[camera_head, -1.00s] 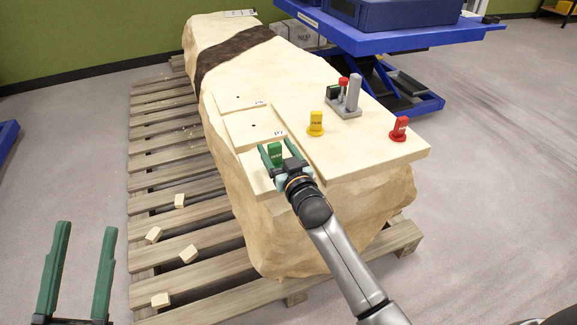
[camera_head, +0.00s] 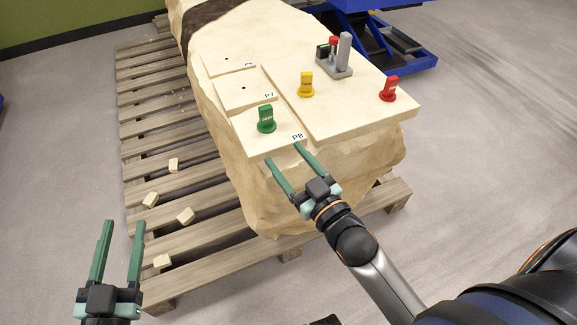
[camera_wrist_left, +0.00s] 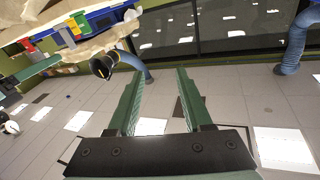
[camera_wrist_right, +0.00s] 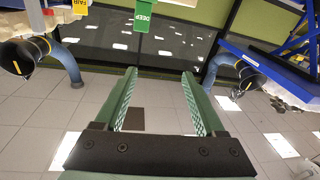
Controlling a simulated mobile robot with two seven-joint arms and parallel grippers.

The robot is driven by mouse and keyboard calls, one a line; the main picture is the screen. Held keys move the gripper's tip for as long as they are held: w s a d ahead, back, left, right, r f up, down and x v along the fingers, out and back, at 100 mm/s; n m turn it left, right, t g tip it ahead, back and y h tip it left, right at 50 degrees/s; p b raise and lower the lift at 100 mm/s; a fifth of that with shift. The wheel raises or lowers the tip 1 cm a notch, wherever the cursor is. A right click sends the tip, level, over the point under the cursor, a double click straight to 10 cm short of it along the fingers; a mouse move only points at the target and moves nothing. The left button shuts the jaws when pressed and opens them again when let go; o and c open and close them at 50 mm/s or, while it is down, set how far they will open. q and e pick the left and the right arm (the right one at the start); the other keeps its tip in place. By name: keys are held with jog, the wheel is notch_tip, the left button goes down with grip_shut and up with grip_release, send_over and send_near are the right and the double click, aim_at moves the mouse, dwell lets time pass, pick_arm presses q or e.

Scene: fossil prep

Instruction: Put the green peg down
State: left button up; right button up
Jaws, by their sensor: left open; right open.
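The green peg (camera_head: 266,119) stands upright on the pale plate marked P8 (camera_head: 256,143), at the near left end of the stone block. It also shows at the top of the right wrist view (camera_wrist_right: 143,18), ahead of the fingers and apart from them. My right gripper (camera_head: 289,154) is open and empty, just in front of the peg near the block's front edge. My left gripper (camera_head: 123,224) is open and empty, low at the left, away from the block and over the floor beside the pallet.
A yellow peg (camera_head: 306,86) and a red peg (camera_head: 390,89) stand on the slab. A grey holder (camera_head: 335,66) is behind them. Plate P7 (camera_head: 233,94) lies beyond P8. Several small blocks lie on the wooden pallet (camera_head: 150,112). A blue lift table (camera_head: 405,60) stands behind.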

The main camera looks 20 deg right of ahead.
jog(key=s+a+r+n+y, duration=0.2)
jog(key=s+r, duration=0.1)
jog(key=s, duration=0.3)
jog(key=shift+s+a, duration=0.4)
pick_arm(q)
jog(key=shift+r, duration=0.15)
jog(key=s+a+f+n+g+y+p, duration=0.1)
jog(key=s+g+p, duration=0.3)
jog(key=p, duration=0.7)
jog(key=s+a+f+n+g+y+p, duration=0.1)
jog(key=s+f+n+g+y+p, duration=0.1)
jog(key=p, duration=1)
jog(key=s+f+g, duration=0.1)
jog(key=s+g, duration=0.1)
jog(key=shift+s+a+f+g, duration=0.25)
jog(key=shift+s+f+g, duration=0.05)
jog(key=shift+s+f, duration=0.1)
pick_arm(e)
jog(key=s+d+f+m+g+h, duration=0.2)
jog(key=s+f+m+g, duration=0.1)
jog(key=s+g, duration=0.5)
jog(key=shift+s+d+f+g+h, duration=0.25)
jog(key=shift+s+f+g+h, duration=0.2)
jog(key=shift+f, duration=0.35)
